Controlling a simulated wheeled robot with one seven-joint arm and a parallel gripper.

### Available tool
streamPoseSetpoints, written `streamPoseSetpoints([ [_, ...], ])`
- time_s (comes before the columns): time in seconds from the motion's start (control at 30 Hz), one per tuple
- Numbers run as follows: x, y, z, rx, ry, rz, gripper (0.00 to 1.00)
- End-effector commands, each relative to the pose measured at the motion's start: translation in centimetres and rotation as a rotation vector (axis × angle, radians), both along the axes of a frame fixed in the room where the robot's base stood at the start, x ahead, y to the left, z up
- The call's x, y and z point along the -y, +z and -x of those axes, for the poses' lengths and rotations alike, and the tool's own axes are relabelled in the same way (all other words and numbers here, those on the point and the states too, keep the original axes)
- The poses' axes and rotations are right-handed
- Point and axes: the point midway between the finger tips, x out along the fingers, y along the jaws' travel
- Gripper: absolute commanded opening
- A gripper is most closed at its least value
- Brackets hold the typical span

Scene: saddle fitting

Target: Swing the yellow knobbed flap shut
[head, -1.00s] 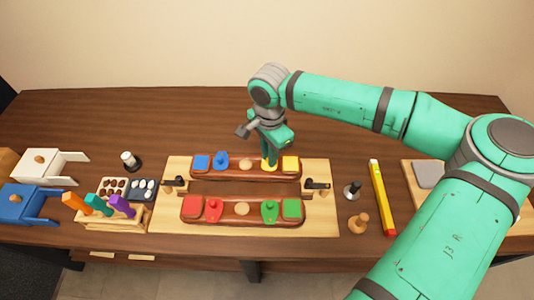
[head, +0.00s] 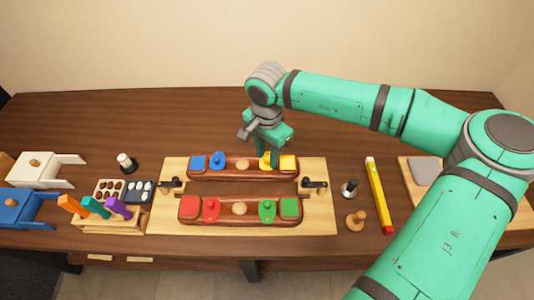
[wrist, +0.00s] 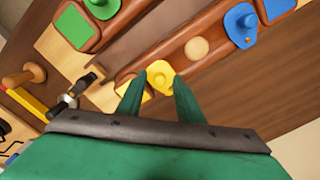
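The yellow knobbed flap (head: 265,162) is near the right end of the rear brown wooden piece, just left of a yellow square (head: 288,163). In the wrist view the yellow flap (wrist: 160,78) shows between my fingertips, its rounded knob up. My gripper (head: 268,158) points down over it, one finger on each side. In the wrist view my gripper (wrist: 159,82) has its fingers apart, straddling the flap; whether they touch the knob I cannot tell. The fingers partly hide the flap in the head view.
Blue (head: 217,160), red (head: 212,210) and green (head: 267,210) knobbed flaps lie on the two brown pieces. Black clamps (head: 315,184) flank them on the pale board (head: 170,222). A yellow-red bar (head: 378,195) lies to the right. The table behind is clear.

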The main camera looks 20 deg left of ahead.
Motion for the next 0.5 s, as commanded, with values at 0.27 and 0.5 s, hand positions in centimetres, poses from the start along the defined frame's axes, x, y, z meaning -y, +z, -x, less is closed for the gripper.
streamPoseSetpoints([
  [0.27,0.0,0.3,0.0,0.001,-0.001,0.000,0.33],
  [0.5,0.0,3.6,-0.1,0.002,-0.001,0.000,0.33],
])
